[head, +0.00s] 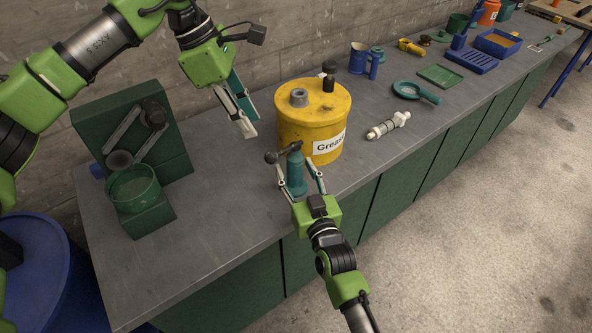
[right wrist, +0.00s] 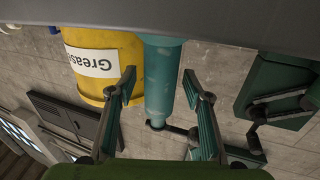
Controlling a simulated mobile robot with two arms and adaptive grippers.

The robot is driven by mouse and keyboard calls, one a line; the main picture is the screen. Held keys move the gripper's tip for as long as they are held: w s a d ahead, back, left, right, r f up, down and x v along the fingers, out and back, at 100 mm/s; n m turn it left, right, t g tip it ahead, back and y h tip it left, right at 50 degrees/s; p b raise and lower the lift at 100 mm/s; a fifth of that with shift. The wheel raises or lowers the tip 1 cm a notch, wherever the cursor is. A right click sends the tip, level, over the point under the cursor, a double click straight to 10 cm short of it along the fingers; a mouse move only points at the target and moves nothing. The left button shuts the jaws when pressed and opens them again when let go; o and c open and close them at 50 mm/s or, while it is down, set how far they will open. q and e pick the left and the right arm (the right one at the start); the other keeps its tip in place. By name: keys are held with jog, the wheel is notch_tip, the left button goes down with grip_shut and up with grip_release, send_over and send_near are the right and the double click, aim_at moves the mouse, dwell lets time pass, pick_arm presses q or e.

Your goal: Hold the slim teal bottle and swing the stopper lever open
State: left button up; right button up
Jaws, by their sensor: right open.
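The slim teal bottle (head: 295,175) stands upright near the front edge of the bench, just in front of the yellow grease drum. Its dark stopper lever (head: 282,153) is at the top and reaches left to a round knob. My right gripper (head: 296,168) is open, with one finger on each side of the bottle. In the right wrist view the bottle (right wrist: 164,75) is between the fingers with gaps showing, and the lever (right wrist: 172,129) shows too. My left gripper (head: 246,120) hangs up and left of the bottle, empty; its finger opening is unclear.
The yellow grease drum (head: 313,125) stands close behind the bottle. A dark green stand with a cup (head: 135,188) is at the left. A white cylindrical tool (head: 388,125), a teal pan (head: 407,89) and a blue mug (head: 358,57) lie or stand to the right. Bench between stand and bottle is clear.

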jog(key=shift+w, duration=0.1)
jog(key=c, duration=0.3)
dwell(0.3)
jog(key=shift+c, duration=0.2)
grip_shut()
dwell(0.8)
